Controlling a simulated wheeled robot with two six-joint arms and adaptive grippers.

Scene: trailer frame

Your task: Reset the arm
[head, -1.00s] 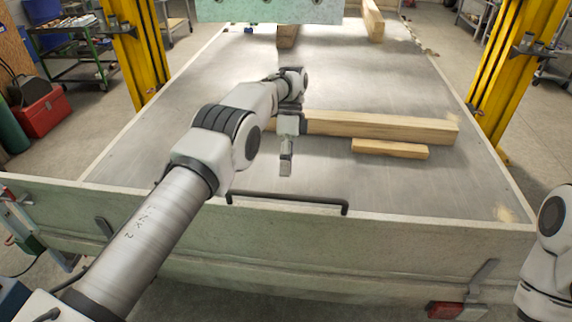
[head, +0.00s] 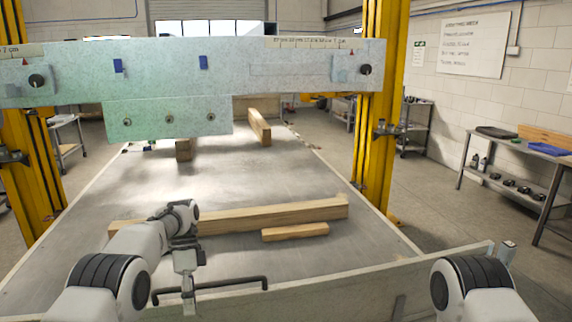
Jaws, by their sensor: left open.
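My left arm reaches in from the lower left over the trailer bed (head: 300,170). My left gripper (head: 188,290) points down near the black handle bar (head: 235,284) at the bed's near edge. It is open, and nothing shows between its fingers. Of my right arm, only a white and dark joint shows at the lower right; its gripper is out of view.
A long wooden beam (head: 280,217) lies across the bed, with a short block (head: 295,232) in front. More timbers (head: 259,127) lie farther back. A pale green crossbeam (head: 230,70) spans yellow posts (head: 378,110). A bench (head: 520,160) stands right.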

